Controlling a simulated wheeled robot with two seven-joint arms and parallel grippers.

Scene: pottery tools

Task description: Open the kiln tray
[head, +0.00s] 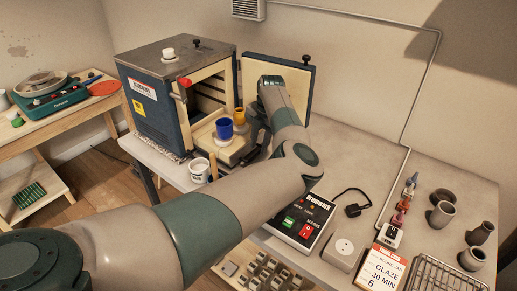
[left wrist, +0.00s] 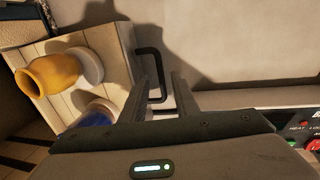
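The kiln (head: 160,103) stands on the table with its door (head: 298,75) swung open. The pale kiln tray (head: 207,136) sits at its opening and juts out in front. A blue cup (head: 224,130) and a yellow cup (head: 239,117) stand on it. In the left wrist view the tray (left wrist: 108,45) carries the yellow cup (left wrist: 52,75) and the blue cup (left wrist: 97,119), with a black handle (left wrist: 159,72) on its edge. My left gripper (left wrist: 162,85) is open, its fingers on either side of the handle's bar; contact cannot be told. My right gripper is out of view.
A white cup (head: 199,170) stands at the table's near edge. A control box (head: 300,220) with red and green switches is right of my left arm. Several grey pots (head: 480,233), a wire rack (head: 440,276) and a glaze card (head: 380,268) are farther right.

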